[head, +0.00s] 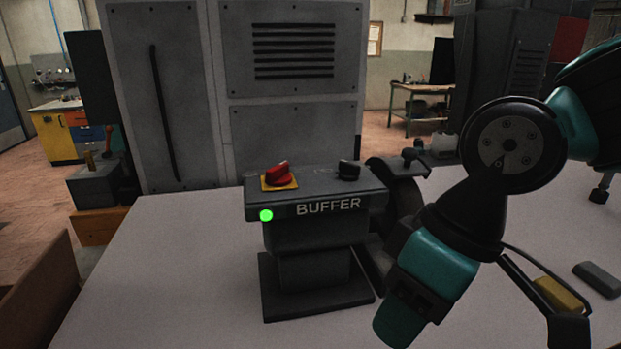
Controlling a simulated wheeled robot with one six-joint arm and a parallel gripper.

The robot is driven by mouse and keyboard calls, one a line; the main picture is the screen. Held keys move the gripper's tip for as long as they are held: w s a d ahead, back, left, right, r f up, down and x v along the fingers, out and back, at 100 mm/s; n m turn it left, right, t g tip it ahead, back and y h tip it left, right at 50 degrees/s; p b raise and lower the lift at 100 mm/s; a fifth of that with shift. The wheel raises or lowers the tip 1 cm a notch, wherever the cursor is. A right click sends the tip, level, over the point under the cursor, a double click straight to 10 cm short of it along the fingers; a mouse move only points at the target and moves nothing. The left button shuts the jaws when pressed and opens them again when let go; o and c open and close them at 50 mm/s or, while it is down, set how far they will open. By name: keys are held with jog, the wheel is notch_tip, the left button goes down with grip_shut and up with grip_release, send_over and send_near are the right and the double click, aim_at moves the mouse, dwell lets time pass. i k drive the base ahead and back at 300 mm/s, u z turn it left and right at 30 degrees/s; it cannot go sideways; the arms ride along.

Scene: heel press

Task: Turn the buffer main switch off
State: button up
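The buffer (315,230) is a dark grey machine on the table, with "BUFFER" lettered on its front. A red rotary switch (279,173) sits on a yellow plate on the left of its top, its handle slanting. A green lamp (266,215) glows at the left of the front edge. A black knob (349,170) sits right of the red switch. My teal and black arm comes in from the right and bends down in front of the buffer's right side, apart from the switch. Dark bars at lower right may belong to my gripper; its fingertips cannot be made out.
The pale table (170,270) is clear left of the buffer. A dark wheel (400,195) is at the buffer's right, partly behind my arm. A yellow block (558,294) and a grey block (597,279) lie at right. A tall grey cabinet (170,100) stands behind.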

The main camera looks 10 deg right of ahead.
aim_at(278, 177)
jog(key=k, duration=1.25)
jog(key=u, duration=0.65)
jog(key=i, duration=1.35)
jog(key=z, duration=0.65)
